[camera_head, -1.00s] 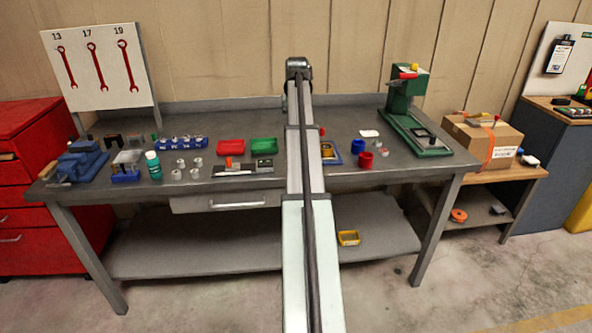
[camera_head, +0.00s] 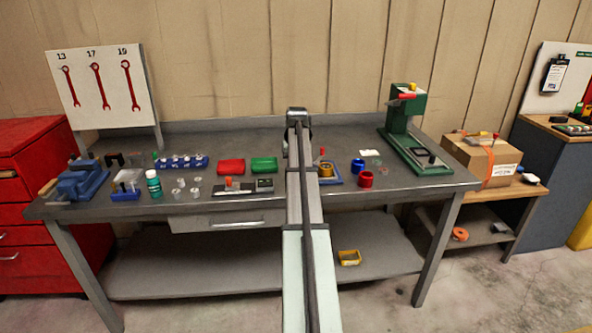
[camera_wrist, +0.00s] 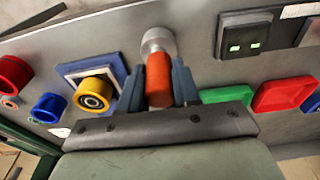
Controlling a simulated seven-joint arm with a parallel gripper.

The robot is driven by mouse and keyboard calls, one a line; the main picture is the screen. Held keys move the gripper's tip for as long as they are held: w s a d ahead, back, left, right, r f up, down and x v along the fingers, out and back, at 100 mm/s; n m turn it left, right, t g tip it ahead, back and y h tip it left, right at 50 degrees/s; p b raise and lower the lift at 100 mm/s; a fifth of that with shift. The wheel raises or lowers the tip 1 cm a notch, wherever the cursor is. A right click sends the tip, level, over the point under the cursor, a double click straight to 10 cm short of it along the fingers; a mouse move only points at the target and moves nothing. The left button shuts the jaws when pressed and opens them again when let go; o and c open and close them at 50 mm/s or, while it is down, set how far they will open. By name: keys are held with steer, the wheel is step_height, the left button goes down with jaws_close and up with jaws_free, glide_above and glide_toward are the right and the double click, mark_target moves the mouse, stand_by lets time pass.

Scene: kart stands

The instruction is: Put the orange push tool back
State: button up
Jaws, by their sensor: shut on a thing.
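The orange push tool (camera_wrist: 158,82) is between the two blue fingers of my gripper (camera_wrist: 157,74) in the wrist view, with the fingers shut on it. Its round grey metal end (camera_wrist: 157,42) points away from the palm, over the grey bench top. I cannot tell whether that end touches the bench. In the head view my own arm hides the gripper and the tool.
Left of my gripper in the wrist view lie a blue plate with a yellow ring (camera_wrist: 95,95), a blue ring (camera_wrist: 47,107) and a red ring (camera_wrist: 14,73). To its right are a dark device with green displays (camera_wrist: 245,35), a green tray (camera_wrist: 226,94) and a red tray (camera_wrist: 283,93). A green press (camera_head: 405,128) stands at right.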

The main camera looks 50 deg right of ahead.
steer(key=shift+f, duration=0.35)
steer(key=shift+f, duration=0.1)
steer(key=o, duration=1.1)
steer(key=shift+c, duration=0.2)
steer(key=r, duration=0.8)
steer(key=s+a+r, duration=0.1)
steer(key=r, duration=0.3)
